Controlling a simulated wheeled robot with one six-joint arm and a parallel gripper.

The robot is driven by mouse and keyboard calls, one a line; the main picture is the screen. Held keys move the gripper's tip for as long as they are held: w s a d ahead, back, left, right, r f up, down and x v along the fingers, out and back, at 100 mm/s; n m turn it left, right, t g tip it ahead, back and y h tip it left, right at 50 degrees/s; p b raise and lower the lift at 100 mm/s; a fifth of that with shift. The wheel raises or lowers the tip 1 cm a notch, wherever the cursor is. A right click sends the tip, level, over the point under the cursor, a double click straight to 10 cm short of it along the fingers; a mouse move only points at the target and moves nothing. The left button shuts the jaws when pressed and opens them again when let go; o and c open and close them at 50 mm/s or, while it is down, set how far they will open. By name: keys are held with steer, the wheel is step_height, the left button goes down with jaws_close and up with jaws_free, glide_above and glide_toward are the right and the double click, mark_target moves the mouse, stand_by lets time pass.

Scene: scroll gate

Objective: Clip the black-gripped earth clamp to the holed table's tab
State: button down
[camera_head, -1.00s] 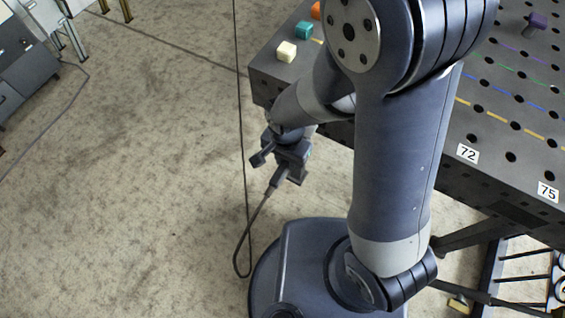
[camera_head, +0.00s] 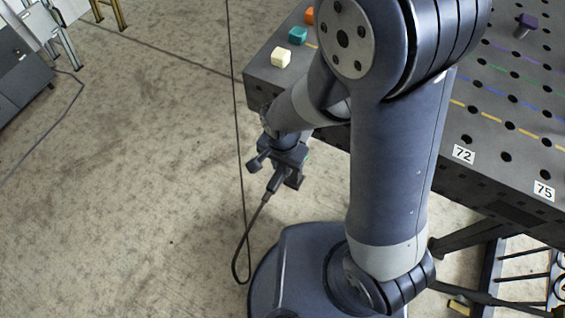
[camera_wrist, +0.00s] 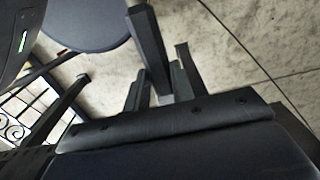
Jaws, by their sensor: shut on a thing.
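My gripper (camera_head: 287,168) hangs low beside the holed table (camera_head: 478,175), below the level of its top. It is shut on the dark earth clamp (camera_head: 276,182), from which a black cable runs down. The clamp is small and partly hidden by the gripper, so its jaws cannot be made out. In the wrist view, dark bars of the gripper and clamp (camera_wrist: 148,45) stand out against the concrete floor; I cannot tell every part apart. The table's tab is not identifiable; my arm covers part of the near edge.
Cream (camera_head: 281,57), teal (camera_head: 298,35) and orange blocks sit at the table's left corner. A purple knob (camera_head: 526,25) stands on the top. A dark cabinet (camera_head: 22,75) is at far left. The concrete floor (camera_head: 140,190) left of my gripper is open, apart from thin cables.

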steer(key=shift+w, duration=0.15)
steer(key=shift+w+d, duration=0.3)
steer(key=shift+w, duration=0.3)
steer(key=shift+w, duration=0.15)
stand_by(0.5)
steer(key=shift+w+d, duration=0.3)
steer(key=shift+w, duration=0.35)
steer(key=shift+w+d, duration=0.25)
steer(key=shift+w, duration=0.25)
stand_by(1.5)
steer(key=c, duration=1.1)
jaws_free()
steer(key=shift+o, duration=0.7)
